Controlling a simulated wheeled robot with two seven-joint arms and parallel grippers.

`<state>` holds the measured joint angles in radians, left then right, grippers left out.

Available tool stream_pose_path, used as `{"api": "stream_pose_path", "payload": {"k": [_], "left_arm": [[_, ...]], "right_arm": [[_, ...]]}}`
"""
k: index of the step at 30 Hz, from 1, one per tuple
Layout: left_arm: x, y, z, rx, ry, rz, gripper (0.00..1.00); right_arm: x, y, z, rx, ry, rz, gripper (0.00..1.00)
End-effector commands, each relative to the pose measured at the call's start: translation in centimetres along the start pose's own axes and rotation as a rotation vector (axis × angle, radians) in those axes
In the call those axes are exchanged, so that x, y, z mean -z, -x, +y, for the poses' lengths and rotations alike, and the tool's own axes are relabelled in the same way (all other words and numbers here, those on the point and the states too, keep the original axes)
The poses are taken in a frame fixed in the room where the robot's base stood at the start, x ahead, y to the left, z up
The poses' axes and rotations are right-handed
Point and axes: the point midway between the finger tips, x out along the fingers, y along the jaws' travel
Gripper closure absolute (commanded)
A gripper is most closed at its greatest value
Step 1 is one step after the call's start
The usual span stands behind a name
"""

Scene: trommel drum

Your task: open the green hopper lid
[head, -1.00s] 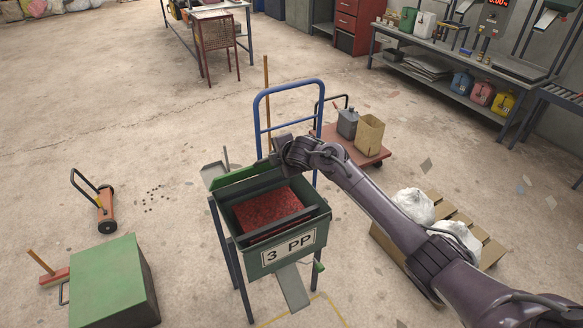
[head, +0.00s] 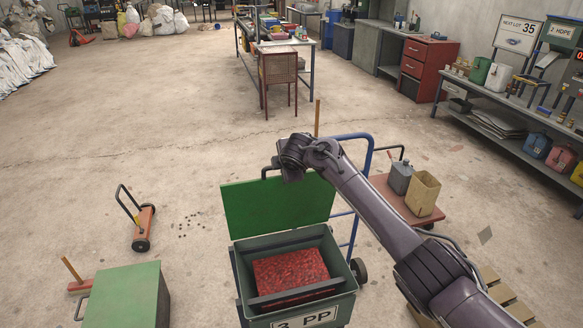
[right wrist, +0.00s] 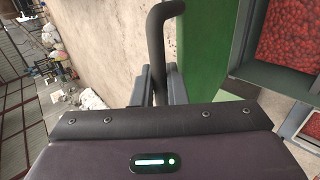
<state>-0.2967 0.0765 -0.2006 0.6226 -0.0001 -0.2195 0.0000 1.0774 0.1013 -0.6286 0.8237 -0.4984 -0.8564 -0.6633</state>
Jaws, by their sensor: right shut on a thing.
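The green hopper lid (head: 272,212) stands raised at the back edge of the green hopper (head: 345,300), its flat green face toward me. The hopper mouth is uncovered and shows red material (head: 290,270) inside. My right gripper (head: 290,172) is at the lid's top edge, shut on the dark lid handle (head: 267,169). In the right wrist view the dark handle (right wrist: 156,45) runs between the two fingers of the gripper (right wrist: 157,88), with the green lid (right wrist: 204,50) beside it. My left gripper is not in view.
A red cart (head: 385,193) carries a grey can and a tan container. A green box (head: 125,295) is at front left, with an orange wheeled tool (head: 143,228) behind it. The floor behind is mostly clear.

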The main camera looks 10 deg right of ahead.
Motion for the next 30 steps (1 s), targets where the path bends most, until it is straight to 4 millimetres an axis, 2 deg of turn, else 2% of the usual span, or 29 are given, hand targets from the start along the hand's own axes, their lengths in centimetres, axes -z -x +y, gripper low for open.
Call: {"api": "stream_pose_path", "payload": {"k": [10, 11, 14, 26, 30], "left_arm": [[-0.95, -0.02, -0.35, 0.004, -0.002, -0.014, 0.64], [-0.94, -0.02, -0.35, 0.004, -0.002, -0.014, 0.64], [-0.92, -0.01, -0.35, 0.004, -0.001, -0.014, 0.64], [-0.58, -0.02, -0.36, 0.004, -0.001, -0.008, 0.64], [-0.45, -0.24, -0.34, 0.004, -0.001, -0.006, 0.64]], "right_arm": [[-0.19, -0.13, -0.2, 0.004, -0.002, -0.006, 1.0], [-0.19, -0.13, -0.2, 0.004, -0.002, -0.005, 0.84], [-0.15, -0.12, -0.18, 0.004, -0.002, -0.004, 0.71], [-0.05, 0.01, -0.1, 0.002, -0.001, -0.002, 0.7], [0.01, 0.78, -0.13, 0.001, -0.001, 0.0, 0.7]]}}
